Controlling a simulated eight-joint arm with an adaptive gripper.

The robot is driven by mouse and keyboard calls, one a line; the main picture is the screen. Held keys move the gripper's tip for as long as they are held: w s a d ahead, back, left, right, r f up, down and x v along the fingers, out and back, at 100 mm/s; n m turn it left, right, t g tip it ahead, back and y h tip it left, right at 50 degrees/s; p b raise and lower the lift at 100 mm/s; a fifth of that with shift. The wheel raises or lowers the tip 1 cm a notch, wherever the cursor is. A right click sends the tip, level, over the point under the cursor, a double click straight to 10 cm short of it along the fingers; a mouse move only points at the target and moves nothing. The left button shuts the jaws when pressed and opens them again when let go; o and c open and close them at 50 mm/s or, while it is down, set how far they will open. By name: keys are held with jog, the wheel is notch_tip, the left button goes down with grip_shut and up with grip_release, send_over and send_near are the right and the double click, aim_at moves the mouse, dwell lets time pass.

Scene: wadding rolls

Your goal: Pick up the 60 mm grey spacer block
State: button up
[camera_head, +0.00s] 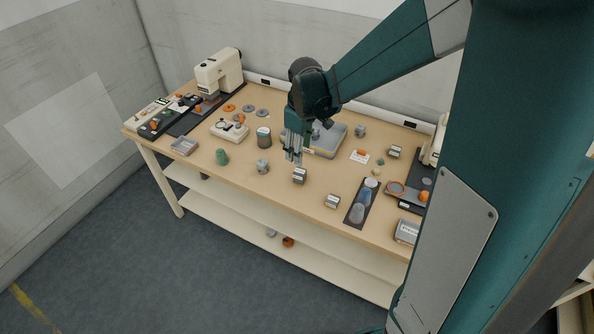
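Several small grey blocks with dark and pale faces sit on the wooden table. One block (300,176) is near the front middle, another block (332,201) is to its right and nearer the front edge, and a third block (394,152) is at the back right. Their markings are too small to read, so I cannot tell which is the 60 mm one. My gripper (293,160) points down over the middle of the table, just above and left of the front middle block in the picture. Its finger gap is too small to judge.
A grey knobbed piece (263,166), a dark cylinder (264,137) and a green cup (222,157) are to the left. A sewing machine (219,73) is back left.

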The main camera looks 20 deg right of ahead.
jog(key=n+g, duration=0.1)
jog(key=n, duration=0.1)
send_over(298, 171)
notch_tip(298, 171, down, 9)
jog(key=shift+w+r, duration=0.1)
jog(key=shift+w, duration=0.05)
jog(key=shift+f, duration=1.3)
jog(key=shift+d+f+b, duration=0.1)
jog(key=shift+f+b, duration=0.35)
jog(key=shift+f, duration=2.15)
jog(key=c, duration=1)
